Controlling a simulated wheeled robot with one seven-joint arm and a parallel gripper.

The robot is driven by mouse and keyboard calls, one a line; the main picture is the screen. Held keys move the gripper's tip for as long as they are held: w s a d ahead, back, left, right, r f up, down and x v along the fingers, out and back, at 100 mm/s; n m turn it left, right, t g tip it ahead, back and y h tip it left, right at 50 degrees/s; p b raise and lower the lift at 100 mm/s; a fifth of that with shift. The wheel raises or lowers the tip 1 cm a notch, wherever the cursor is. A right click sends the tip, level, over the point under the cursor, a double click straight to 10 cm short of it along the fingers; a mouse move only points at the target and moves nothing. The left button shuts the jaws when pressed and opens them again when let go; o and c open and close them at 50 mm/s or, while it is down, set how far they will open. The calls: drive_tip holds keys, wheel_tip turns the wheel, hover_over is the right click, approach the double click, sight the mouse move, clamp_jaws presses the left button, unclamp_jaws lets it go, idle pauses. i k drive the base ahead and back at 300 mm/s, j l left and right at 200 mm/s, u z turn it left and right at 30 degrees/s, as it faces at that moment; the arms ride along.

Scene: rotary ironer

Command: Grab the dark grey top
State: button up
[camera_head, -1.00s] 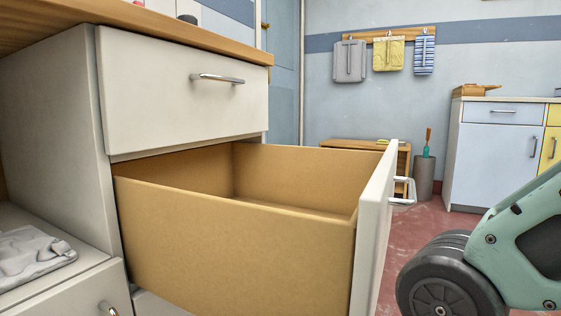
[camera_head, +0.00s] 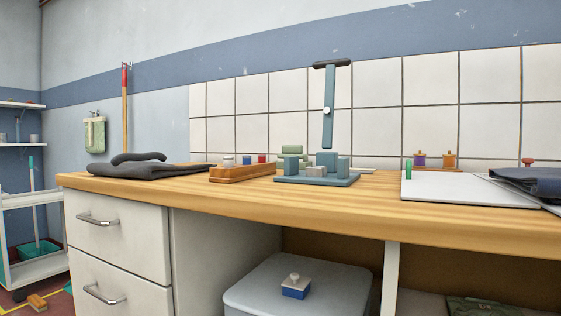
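A dark grey folded garment (camera_head: 140,168) lies on the left end of the wooden counter (camera_head: 300,205). It is low and flat, with a rolled fold raised on top. The frames do not show for sure which of the two is the top. My gripper is not in view.
Below are shut drawers (camera_head: 118,235) and a grey lidded bin (camera_head: 300,285). A white shelf cart (camera_head: 35,230) stands far left.

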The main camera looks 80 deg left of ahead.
sight(117, 167)
drive_tip(key=u, duration=2)
drive_tip(key=i+u, duration=0.15)
drive_tip(key=u, duration=0.3)
drive_tip(key=i+l+u, duration=0.1)
drive_tip(key=u, duration=0.3)
drive_tip(key=i+l+u, duration=0.1)
drive_tip(key=u, duration=0.35)
drive_tip(key=i+l, duration=0.05)
drive_tip(key=i, duration=0.05)
